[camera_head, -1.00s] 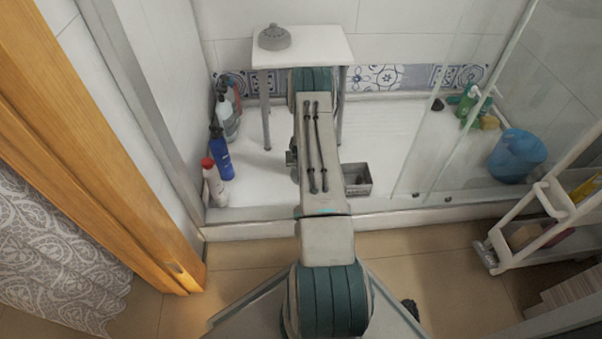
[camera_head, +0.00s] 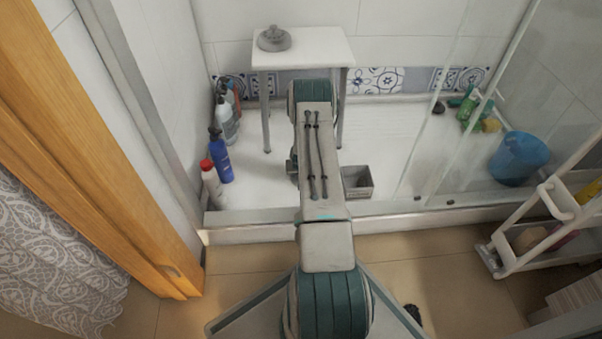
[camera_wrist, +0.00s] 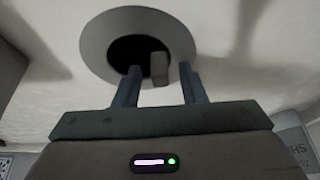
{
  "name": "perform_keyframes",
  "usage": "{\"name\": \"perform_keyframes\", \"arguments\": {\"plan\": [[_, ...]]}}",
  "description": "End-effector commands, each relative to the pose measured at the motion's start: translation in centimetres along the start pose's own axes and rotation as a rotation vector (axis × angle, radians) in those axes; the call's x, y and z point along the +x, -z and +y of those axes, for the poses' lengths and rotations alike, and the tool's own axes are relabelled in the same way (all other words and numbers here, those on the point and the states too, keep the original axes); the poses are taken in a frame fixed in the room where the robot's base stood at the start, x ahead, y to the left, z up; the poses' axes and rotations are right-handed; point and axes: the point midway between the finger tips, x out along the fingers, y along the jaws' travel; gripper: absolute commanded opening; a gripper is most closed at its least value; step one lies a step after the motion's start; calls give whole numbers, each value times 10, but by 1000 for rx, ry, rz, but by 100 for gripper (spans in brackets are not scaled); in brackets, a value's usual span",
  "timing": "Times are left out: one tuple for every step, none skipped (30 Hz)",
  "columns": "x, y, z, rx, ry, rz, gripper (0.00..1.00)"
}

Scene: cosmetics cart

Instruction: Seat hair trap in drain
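In the wrist view the drain shows as a grey ring (camera_wrist: 94,45) around a dark hole in the white shower floor. A small grey upright block (camera_wrist: 159,69) stands at the near side of the hole, overlapping the ring's edge. It may be part of the hair trap; I cannot tell how it is seated. My gripper (camera_wrist: 160,75) is open, with a finger on each side of the block and a visible gap to each. In the head view my arm hides the drain and my gripper.
A white stool (camera_head: 325,50) with a grey rounded object (camera_head: 273,39) stands at the back. A grey box (camera_head: 357,182) sits right of my arm. Bottles (camera_head: 221,160) line the left wall. A blue bucket (camera_head: 518,158) stands right, behind glass. The raised shower sill (camera_head: 400,219) crosses in front.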

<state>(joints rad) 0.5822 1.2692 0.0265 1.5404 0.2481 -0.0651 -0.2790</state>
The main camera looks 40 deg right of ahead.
Motion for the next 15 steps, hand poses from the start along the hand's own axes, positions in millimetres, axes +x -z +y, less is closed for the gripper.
{"name": "perform_keyframes", "arguments": {"plan": [[-3,2,0,0,0,1,37],[-8,2,0,0,0,1,37],[-14,2,0,0,0,0,37],[-19,3,0,0,0,0,37],[-26,4,0,0,0,1,37],[-34,3,0,1,0,-1,37],[-41,4,0,1,0,0,37],[-48,4,0,0,0,0,37],[-58,4,0,0,0,1,37],[-64,4,0,-1,0,1,37],[-71,4,0,-1,0,1,37],[-79,3,0,-1,0,0,37],[-85,4,0,-1,0,0,37],[-91,3,0,0,0,0,37],[-98,3,0,1,0,0,37]]}}
